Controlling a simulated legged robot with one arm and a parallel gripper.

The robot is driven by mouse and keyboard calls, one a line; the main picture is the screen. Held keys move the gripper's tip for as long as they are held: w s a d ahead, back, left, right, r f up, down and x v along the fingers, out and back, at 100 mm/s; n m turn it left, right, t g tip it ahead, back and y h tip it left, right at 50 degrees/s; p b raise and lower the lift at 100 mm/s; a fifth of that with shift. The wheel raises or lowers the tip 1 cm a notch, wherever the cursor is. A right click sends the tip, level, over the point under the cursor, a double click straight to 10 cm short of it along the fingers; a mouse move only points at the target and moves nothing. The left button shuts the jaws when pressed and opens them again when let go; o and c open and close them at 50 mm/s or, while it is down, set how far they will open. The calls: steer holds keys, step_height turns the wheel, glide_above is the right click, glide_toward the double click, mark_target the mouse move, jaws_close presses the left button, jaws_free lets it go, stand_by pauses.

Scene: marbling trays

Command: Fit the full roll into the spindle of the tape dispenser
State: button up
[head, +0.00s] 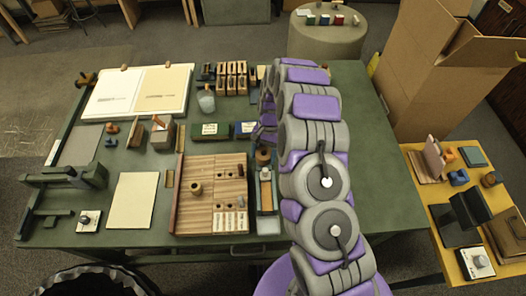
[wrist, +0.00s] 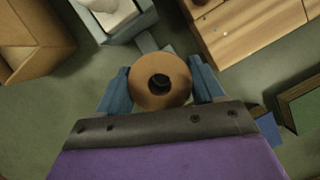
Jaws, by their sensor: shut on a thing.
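My gripper (wrist: 161,88) is shut on a brown roll (wrist: 145,98), with a blue finger on either side. The roll's round face and dark central hole point at the wrist camera. In the head view the roll (head: 263,157) is beside my arm, over the table right of the wooden tray. What looks like the tape dispenser is a blue-grey body with a pale part (head: 265,200), just nearer than the roll. It also shows at the top left of the wrist view (wrist: 148,18), apart from the roll. I cannot make out its spindle.
A slatted wooden tray (head: 177,215) with a smaller tan roll (head: 195,188) lies left of the dispenser. Green (head: 210,131) and blue (head: 244,129) boxes stand behind. A brown box-like thing (wrist: 30,45) is left in the wrist view. My arm hides some table; its right side is clear.

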steer(key=shift+f, duration=0.75)
steer(key=shift+p, duration=0.5)
stand_by(1.3)
steer(key=shift+s+f, duration=0.1)
stand_by(0.6)
steer(key=shift+r+p, duration=0.3)
steer(key=shift+p, duration=0.4)
stand_by(1.6)
steer(key=shift+f+p, duration=0.3)
steer(key=shift+f, duration=0.05)
stand_by(2.1)
